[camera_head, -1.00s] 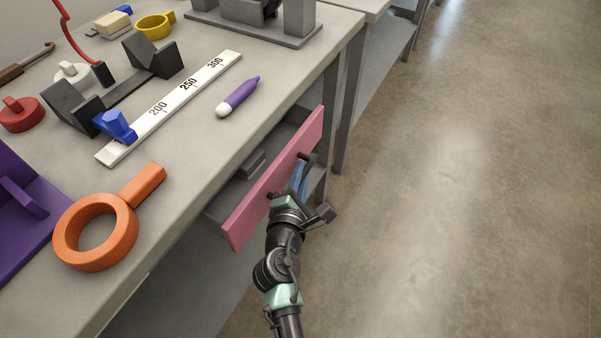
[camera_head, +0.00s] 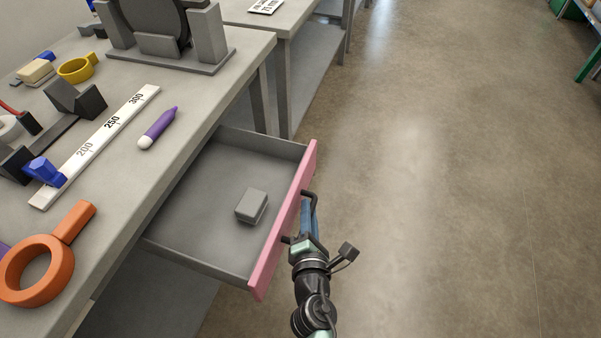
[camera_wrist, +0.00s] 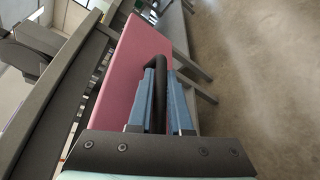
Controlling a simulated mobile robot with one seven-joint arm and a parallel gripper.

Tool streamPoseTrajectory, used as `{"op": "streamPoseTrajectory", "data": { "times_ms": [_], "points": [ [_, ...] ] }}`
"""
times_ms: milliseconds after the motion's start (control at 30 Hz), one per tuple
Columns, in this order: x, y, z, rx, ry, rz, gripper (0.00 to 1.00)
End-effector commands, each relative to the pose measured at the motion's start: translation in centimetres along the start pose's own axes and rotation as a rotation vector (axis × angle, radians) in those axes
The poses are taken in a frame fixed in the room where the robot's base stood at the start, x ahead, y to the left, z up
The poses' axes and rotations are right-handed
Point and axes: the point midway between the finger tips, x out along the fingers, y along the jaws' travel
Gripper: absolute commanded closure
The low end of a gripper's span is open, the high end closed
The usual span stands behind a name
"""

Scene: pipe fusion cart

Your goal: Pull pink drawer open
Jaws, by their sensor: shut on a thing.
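The pink drawer (camera_head: 284,222) stands well out from under the bench top in the head view, its grey inside showing. A small grey block (camera_head: 251,205) lies in it. The pink front also shows in the wrist view (camera_wrist: 133,70). A dark bar handle (camera_head: 310,194) is on the front's outer face; it also shows in the wrist view (camera_wrist: 157,66). My gripper (camera_head: 305,218) is at the handle, outside the front. In the wrist view its blue fingers (camera_wrist: 165,90) are shut on the handle. Part of the handle is hidden by the fingers.
The bench top (camera_head: 150,185) carries an orange ring tool (camera_head: 75,222), a purple marker (camera_head: 160,127), a white ruler (camera_head: 98,140) and a dark machine (camera_head: 165,50) at the back. Open floor (camera_head: 450,200) lies to the right of the drawer.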

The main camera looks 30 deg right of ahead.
Motion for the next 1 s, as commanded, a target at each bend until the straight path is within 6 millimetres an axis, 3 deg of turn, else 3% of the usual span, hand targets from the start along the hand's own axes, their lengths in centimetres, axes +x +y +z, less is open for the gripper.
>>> {"op": "streamPoseTrajectory", "data": {
  "times_ms": [367, 400, 467, 800, 1000],
  "points": [
    [-0.1, -0.2, 0.0, 0.000, 0.002, -0.002, 1.00],
    [-0.1, -0.2, 0.0, 0.000, 0.002, -0.002, 0.81],
    [-0.1, -0.2, 0.0, 0.000, 0.002, -0.002, 0.70],
    [-0.2, -0.1, 0.0, 0.000, 0.001, -0.001, 0.70],
    [-2.3, -0.2, 0.0, -0.002, 0.003, -0.001, 0.70]
  ]
}}
